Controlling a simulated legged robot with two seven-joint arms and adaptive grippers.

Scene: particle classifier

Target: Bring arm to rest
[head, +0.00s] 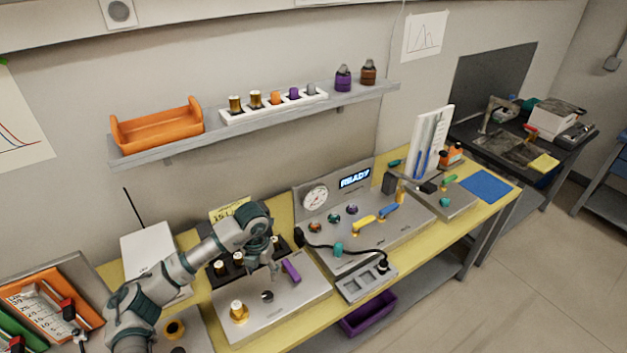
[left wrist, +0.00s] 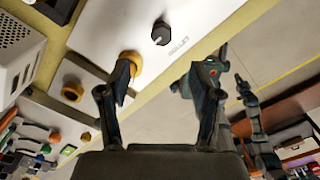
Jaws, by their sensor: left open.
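My left gripper (head: 262,272) hangs over the grey metal panel (head: 240,325) on the yellow bench, just left of a purple lever (head: 291,270). My left arm reaches in from the lower left, bent down at the wrist. In the left wrist view the two fingers of my left gripper (left wrist: 165,95) stand wide apart with nothing between them. A black knob (left wrist: 161,33) and a gold ring (left wrist: 131,61) lie beyond the fingers on a pale panel.
A gold-based vial (head: 239,311) stands on the panel near my left arm. A rack of dark vials (head: 221,268) sits behind the gripper. The console with a READY display (head: 355,178) is to the right. A shelf (head: 215,137) with an orange bin (head: 157,127) hangs above.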

